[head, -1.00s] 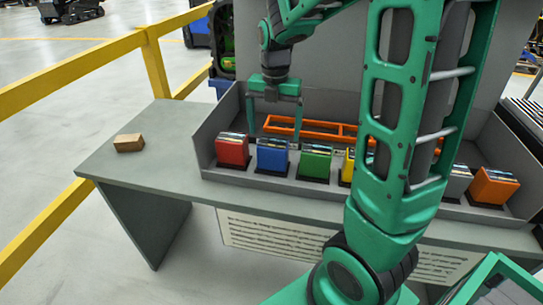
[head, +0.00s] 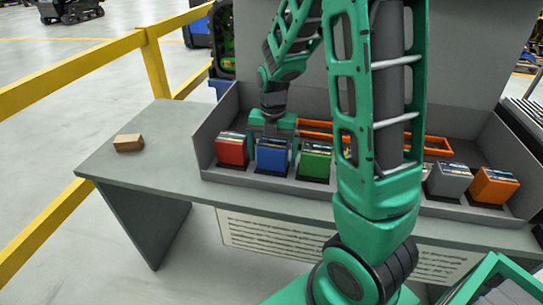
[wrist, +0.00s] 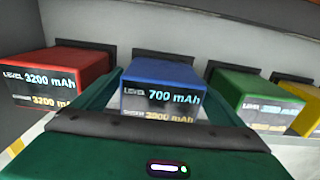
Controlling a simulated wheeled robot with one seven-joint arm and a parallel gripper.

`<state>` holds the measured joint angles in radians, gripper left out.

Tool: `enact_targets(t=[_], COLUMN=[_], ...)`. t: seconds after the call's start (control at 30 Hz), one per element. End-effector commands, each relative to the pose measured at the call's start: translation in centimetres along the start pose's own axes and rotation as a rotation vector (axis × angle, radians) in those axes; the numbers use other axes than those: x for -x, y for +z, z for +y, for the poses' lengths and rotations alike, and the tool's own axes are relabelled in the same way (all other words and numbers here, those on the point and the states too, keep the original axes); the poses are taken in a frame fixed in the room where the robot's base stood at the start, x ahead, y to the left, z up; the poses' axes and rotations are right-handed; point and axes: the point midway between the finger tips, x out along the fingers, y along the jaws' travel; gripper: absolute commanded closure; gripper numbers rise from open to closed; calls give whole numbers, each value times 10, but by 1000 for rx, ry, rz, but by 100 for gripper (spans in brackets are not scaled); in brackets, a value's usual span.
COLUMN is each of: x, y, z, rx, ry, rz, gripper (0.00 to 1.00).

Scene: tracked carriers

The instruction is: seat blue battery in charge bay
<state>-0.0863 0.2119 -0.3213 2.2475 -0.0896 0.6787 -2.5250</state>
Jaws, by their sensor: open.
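The blue battery (head: 271,157) stands in a row of batteries along the front of the grey tray (head: 203,150). In the wrist view the blue battery (wrist: 162,80) shows a label reading 700 mAh. My gripper (head: 273,132) is low over it, with one green finger on each side of it. The fingers are open, and I cannot tell whether they touch its sides. An orange frame (head: 318,137) lies behind the row, partly hidden by my arm. I cannot tell which part is the charge bay.
A red battery (head: 232,149) stands close on the left and a green one (head: 315,161) on the right. Grey (head: 450,180) and orange (head: 494,186) batteries stand further right. A brown block (head: 129,142) sits on the clear left part of the table (head: 140,170).

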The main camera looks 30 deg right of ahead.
Motion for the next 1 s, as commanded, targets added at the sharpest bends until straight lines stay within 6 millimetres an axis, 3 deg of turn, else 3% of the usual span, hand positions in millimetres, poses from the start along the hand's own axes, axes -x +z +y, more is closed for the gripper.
enact_targets(t=[0.3, 0.6, 0.87, 1.0], x=[-5, -4, -2, 10], y=[0, 0, 1, 2], z=[0, 0, 0, 1], rx=[-1, 0, 0, 0], ry=[0, 0, 2, 4], rz=[0, 0, -2, -5], gripper=[10, 80, 80, 80])
